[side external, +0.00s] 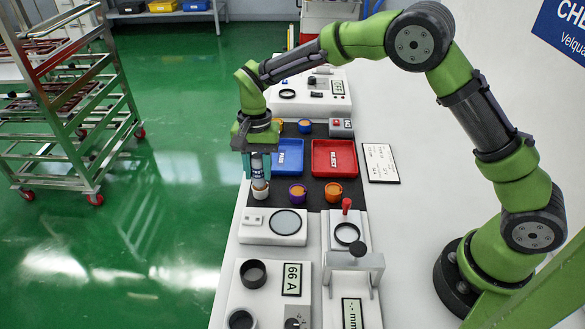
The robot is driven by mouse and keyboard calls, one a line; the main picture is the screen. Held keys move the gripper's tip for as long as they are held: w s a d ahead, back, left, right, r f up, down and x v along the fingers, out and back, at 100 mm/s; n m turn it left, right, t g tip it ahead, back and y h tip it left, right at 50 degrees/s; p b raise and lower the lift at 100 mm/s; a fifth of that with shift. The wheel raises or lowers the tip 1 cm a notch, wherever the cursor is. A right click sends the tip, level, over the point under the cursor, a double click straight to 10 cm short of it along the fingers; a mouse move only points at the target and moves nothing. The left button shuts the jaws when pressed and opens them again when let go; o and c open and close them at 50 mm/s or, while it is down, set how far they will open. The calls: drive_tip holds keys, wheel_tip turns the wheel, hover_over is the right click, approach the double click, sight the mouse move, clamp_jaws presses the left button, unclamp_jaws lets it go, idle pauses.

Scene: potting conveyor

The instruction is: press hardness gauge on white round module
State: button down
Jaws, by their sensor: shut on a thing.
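My gripper (258,152) is shut on the hardness gauge (257,169), a grey-blue upright cylinder with a dark label band. The gauge points straight down over the white round module (260,192), which sits at the left front of the dark mat. The gauge's lower end is at the module's top, hiding part of it. I cannot tell whether it presses or only hovers.
Behind are a blue tray (289,157) and a red tray (335,158). A gauge with a display reading 66 A (292,279) and other instruments stand in front.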

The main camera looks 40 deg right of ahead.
sight(257, 159)
drive_tip(key=shift+r, duration=3)
